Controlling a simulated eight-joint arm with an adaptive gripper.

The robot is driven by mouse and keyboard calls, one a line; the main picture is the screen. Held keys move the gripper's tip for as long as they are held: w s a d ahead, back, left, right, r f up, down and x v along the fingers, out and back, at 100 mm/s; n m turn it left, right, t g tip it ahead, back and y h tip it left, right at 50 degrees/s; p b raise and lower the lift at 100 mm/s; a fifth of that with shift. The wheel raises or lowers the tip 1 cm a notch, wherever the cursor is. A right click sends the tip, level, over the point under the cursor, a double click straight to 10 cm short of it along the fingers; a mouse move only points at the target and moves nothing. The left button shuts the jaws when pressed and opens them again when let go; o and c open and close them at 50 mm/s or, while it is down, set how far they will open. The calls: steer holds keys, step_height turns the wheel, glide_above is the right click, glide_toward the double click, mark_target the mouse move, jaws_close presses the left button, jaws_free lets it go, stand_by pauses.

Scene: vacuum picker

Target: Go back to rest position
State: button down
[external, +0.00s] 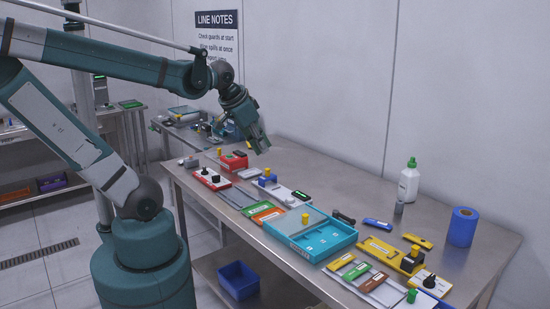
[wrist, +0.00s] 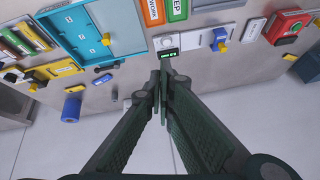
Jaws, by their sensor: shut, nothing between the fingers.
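My gripper (external: 258,141) is shut and empty. In the external view it hangs in the air above the far-left part of the steel table (external: 283,166), tilted downward, and touches nothing that I can see. In the wrist view my gripper (wrist: 161,84) has its two dark green fingers meeting at the tips. They appear just below a small white device with a green display (wrist: 167,46). Some of the table surface is hidden behind the fingers.
A blue tray (external: 330,249) lies mid-table. A white bottle (external: 409,181) and blue roll (external: 462,226) stand at the right. The wall (external: 330,90) rises behind the table. Air around my gripper is clear.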

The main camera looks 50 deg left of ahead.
steer(key=shift+s+d+f+n+t+h, duration=0.15)
steer(key=shift+s+d+n+t, duration=0.15)
steer(key=shift+s+n, duration=0.35)
steer(key=shift+s+d+r+n+t+h, duration=0.1)
steer(key=shift+s+d+n+t+h, duration=0.15)
steer(key=shift+s+n, duration=0.35)
stand_by(0.6)
